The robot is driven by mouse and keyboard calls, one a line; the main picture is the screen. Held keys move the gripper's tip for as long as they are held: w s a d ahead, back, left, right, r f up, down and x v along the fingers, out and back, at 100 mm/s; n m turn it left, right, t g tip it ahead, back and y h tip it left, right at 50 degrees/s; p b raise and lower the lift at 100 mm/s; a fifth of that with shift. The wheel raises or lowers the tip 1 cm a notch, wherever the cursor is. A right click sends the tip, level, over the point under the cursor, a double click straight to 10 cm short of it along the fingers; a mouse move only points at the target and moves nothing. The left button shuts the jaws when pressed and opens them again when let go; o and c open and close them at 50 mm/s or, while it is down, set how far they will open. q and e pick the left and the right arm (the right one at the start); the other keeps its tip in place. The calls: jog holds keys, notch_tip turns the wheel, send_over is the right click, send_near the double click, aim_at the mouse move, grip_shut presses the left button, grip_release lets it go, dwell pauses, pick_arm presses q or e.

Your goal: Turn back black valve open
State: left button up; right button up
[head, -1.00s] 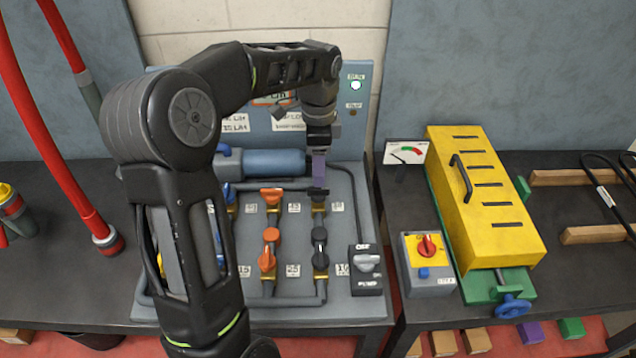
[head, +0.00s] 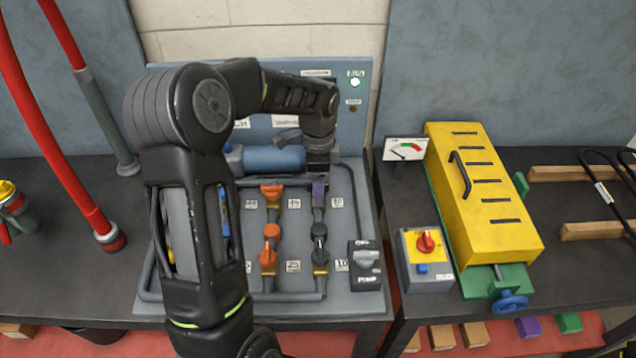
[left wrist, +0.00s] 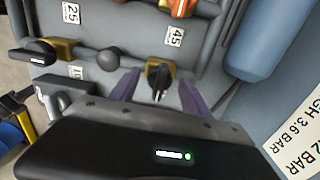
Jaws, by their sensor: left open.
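The back black valve (left wrist: 158,72) shows in the left wrist view on a brass fitting, its handle seemingly crosswise to the pipe. My left gripper (left wrist: 160,84) is open, with one purple finger on each side of this valve; I cannot tell whether they touch it. The front black valve (head: 320,256) stands nearer to me on the same pipe and also shows in the left wrist view (left wrist: 38,52). My right gripper is out of view.
Orange valves (head: 270,192) stand on the pipe just left of the black ones. A blue cylinder (head: 273,159) lies behind. A pump switch (head: 365,262) is at the panel's front right. My left arm covers the panel's left part.

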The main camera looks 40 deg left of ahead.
pick_arm(q)
jog(key=shift+c, duration=0.5)
grip_shut()
jog(key=shift+n, duration=0.4)
jog(key=n+b, duration=0.1)
jog(key=n, duration=0.2)
jog(key=n+b, duration=0.1)
jog(key=n, duration=0.4)
jog(key=n+b, duration=0.1)
jog(key=n, duration=0.3)
jog(key=shift+n, duration=0.3)
jog(key=n, duration=0.4)
jog(key=shift+r+n, duration=0.1)
jog(key=shift+n, duration=0.2)
